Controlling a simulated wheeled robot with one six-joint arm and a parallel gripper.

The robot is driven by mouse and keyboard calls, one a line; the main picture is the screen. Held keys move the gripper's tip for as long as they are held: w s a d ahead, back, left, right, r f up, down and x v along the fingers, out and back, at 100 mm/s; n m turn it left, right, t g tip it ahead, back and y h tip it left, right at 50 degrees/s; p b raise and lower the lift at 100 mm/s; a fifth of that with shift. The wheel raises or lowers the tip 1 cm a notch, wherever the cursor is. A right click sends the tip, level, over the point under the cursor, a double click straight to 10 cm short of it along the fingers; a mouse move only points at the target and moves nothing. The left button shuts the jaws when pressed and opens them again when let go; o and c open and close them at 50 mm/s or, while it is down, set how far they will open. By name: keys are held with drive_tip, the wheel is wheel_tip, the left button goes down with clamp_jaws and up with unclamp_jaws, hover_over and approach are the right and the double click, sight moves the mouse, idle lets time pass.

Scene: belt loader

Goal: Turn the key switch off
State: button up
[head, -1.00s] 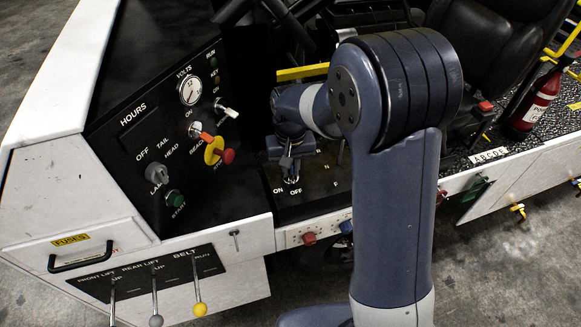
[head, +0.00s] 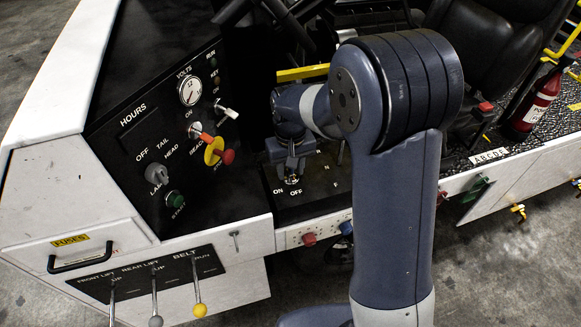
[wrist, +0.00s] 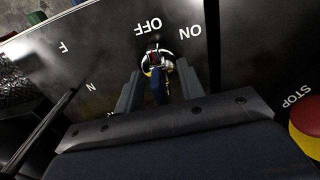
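The key switch (wrist: 157,62) is a round metal switch on the black panel, with the OFF and ON labels beside it. A key with a dark blue head (wrist: 159,88) sticks out of it toward the wrist camera. My gripper (wrist: 157,80) is open, with one grey finger on each side of the key and visible space between. In the head view my gripper (head: 291,172) is pointed down over the switch, just above the labels, and hides part of it. The key's exact angle is hard to tell.
A red and yellow stop button (wrist: 308,128) is at the right of the wrist view. A dark lever (wrist: 60,110) stands at the left there. The control panel with knobs and a gauge (head: 190,91) is left of my arm. A yellow bar (head: 302,73) lies behind my wrist.

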wheel_tip(320, 180, up, 11)
drive_tip(key=shift+f, duration=0.1)
idle(0.4)
wheel_tip(320, 180, down, 10)
drive_tip(key=shift+f, duration=0.45)
drive_tip(key=shift+m, duration=0.9)
